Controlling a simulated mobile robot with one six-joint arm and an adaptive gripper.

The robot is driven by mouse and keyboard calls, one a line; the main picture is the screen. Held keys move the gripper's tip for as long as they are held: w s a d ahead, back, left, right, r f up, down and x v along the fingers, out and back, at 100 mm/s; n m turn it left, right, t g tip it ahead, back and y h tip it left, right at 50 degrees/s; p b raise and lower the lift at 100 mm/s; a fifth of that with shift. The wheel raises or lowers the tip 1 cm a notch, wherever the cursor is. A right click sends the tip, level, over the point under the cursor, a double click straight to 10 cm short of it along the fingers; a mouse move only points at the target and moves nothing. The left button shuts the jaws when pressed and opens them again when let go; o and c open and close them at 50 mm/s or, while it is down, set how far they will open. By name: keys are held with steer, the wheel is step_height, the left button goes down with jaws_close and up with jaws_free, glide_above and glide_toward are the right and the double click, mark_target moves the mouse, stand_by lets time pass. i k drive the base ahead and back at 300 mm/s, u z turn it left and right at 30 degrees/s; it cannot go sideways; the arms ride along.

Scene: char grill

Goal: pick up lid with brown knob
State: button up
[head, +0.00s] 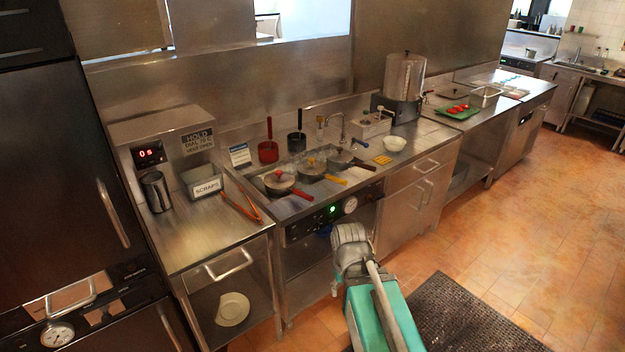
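At this size I cannot tell for certain which knob is the brown one. My arm is folded low in front of the unit, apart from the pans; my gripper's fingers do not show.
A white bowl (395,144) sits to the right. A dark floor mat (455,315) lies by my base; the floor at right is clear.

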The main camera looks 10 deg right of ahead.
mark_target(339, 155)
steer(key=z, duration=0.1)
steer(key=i, duration=1)
steer(key=u, duration=0.1)
